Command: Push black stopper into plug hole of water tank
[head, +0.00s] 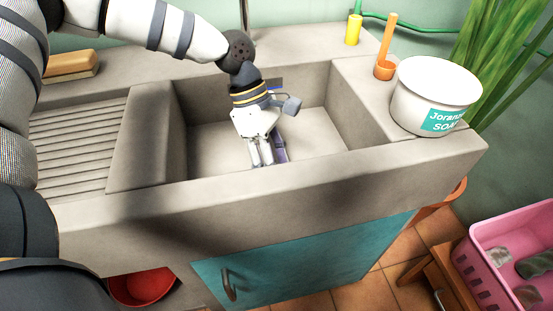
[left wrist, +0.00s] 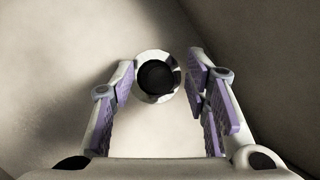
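The water tank (head: 300,135) is a grey stone sink basin. In the left wrist view a round plug hole with a shiny metal ring (left wrist: 142,92) sits in the tank floor (left wrist: 60,75). A black round centre (left wrist: 157,75) fills the ring; I cannot tell whether it is the black stopper or the dark opening. My left gripper (head: 263,162) points down inside the tank. In the left wrist view its purple-padded fingers (left wrist: 159,70) are apart, one on each side of the ring, with nothing visibly held. The gripper hides the plug hole in the head view. My right gripper is out of view.
Tank walls stand close around my left gripper. A white soap tub (head: 420,88), an orange ladle (head: 385,65) and a yellow bottle (head: 353,30) stand on the ledge. A ribbed drainboard (head: 75,140) and a brush (head: 70,66) are left. A pink crate (head: 490,235) is lower right.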

